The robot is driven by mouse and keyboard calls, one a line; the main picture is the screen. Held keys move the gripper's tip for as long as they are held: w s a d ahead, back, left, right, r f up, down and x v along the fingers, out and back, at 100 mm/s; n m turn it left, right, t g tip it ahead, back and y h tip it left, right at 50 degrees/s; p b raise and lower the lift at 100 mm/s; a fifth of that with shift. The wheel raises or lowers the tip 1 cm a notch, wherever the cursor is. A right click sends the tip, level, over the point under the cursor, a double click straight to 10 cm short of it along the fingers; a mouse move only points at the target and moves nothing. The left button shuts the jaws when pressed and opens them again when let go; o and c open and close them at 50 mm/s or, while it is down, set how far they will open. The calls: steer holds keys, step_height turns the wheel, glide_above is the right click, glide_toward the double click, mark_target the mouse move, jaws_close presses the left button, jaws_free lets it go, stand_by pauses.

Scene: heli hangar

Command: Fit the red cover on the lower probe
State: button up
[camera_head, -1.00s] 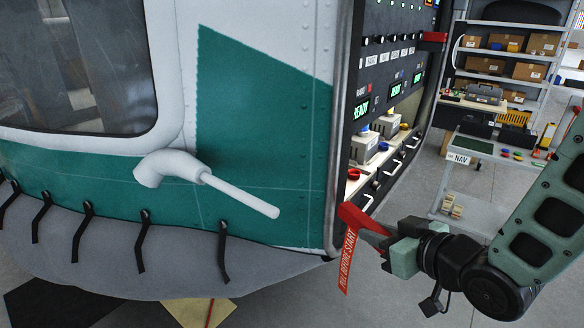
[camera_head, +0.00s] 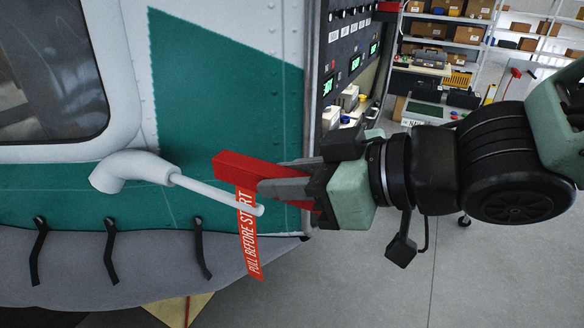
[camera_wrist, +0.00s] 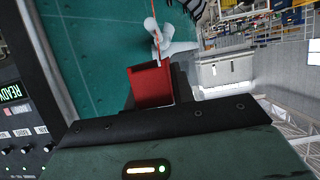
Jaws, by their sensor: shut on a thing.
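My gripper (camera_head: 285,182) is shut on the red cover (camera_head: 232,168), a box-like sleeve with a red streamer (camera_head: 248,238) reading PULL BEFORE START. The white probe (camera_head: 210,191) sticks out from a curved white mount (camera_head: 125,168) on the green and white hull, slanting down to the right. In the head view the probe's end crosses in front of the streamer and just below the cover; the cover is not around it. In the wrist view the cover (camera_wrist: 151,86) is in front of the jaws, with the white probe (camera_wrist: 170,46) beyond it.
The hull edge and an instrument panel (camera_head: 345,65) with switches and green displays stand behind my gripper. Dark straps (camera_head: 112,250) hang along the hull's lower skirt. Shelves with boxes (camera_head: 450,35) are at the back right. The floor at the lower right is clear.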

mark_target(237, 197)
steer(key=shift+w+a+f+p, duration=0.1)
steer(key=shift+w+a+p, duration=0.25)
steer(key=shift+a+p, duration=0.7)
steer(key=shift+p+x, duration=0.85)
steer(key=shift+p, duration=0.1)
steer(key=shift+r+b+x, duration=0.15)
steer(key=shift+r+x, duration=0.05)
steer(key=shift+x, duration=0.9)
steer(key=shift+r+b+x, duration=0.15)
steer(key=shift+x, duration=0.95)
steer(key=shift+w+a+f+b, duration=0.1)
steer(key=shift+w+f+b, duration=0.1)
steer(key=shift+f+b, duration=1.5)
steer(key=shift+d+r, duration=0.1)
steer(key=shift+d, duration=0.1)
steer(key=shift+f+b, duration=0.65)
steer(key=shift+b, duration=0.1)
steer(key=o, duration=1.1)
steer(key=shift+r, duration=0.15)
